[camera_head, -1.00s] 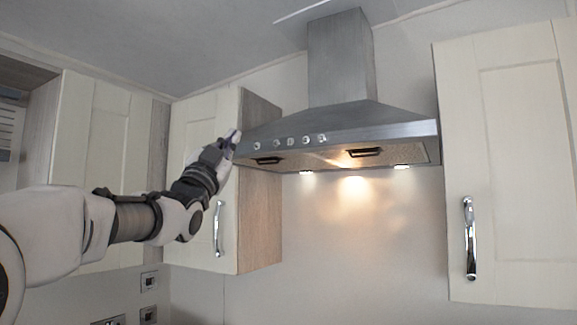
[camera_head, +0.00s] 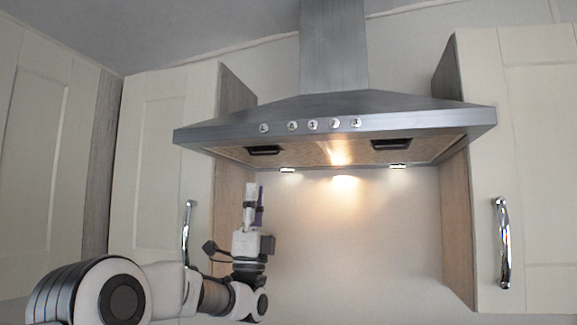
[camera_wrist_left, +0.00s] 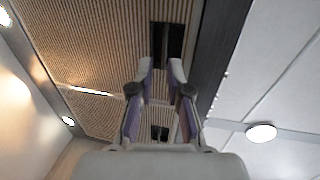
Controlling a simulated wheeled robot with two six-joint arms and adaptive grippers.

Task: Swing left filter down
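The left filter (camera_head: 292,157) is a flat mesh panel lying level in the underside of the cooker hood, with a dark handle (camera_head: 264,150) near its front edge. My left gripper (camera_head: 255,187) points up below this filter, apart from it. In the left wrist view the larger, nearer handle (camera_wrist_left: 167,42) shows just beyond the fingertips (camera_wrist_left: 161,68). The fingers are spread with a gap and hold nothing. My right gripper is in neither view.
The right filter's handle (camera_head: 391,145) sits farther along the steel hood (camera_head: 330,115). Wall cupboards flank the hood, with a left door handle (camera_head: 188,232) and a right one (camera_head: 503,243). The space under the hood is clear apart from my arm.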

